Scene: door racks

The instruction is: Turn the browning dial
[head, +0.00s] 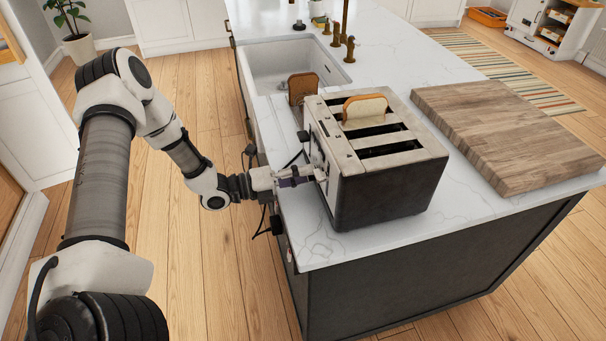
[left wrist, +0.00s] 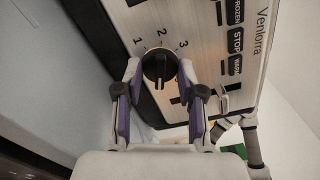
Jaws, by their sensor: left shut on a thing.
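The toaster (head: 385,175) stands on the white counter, its control face turned to the left toward my arm. In the left wrist view its metal front (left wrist: 200,40) shows the numbers 1, 2 and 3 around a black browning dial (left wrist: 160,66). My left gripper (head: 318,174) reaches the toaster's front from the left. In the left wrist view the fingers of my left gripper (left wrist: 160,75) are on either side of the dial and shut on it. The dial's pointer is partly hard to read. My right gripper is in neither view.
A wooden board (head: 500,125) lies to the right. The sink (head: 285,62) is behind. Clear counter lies in front of the toaster.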

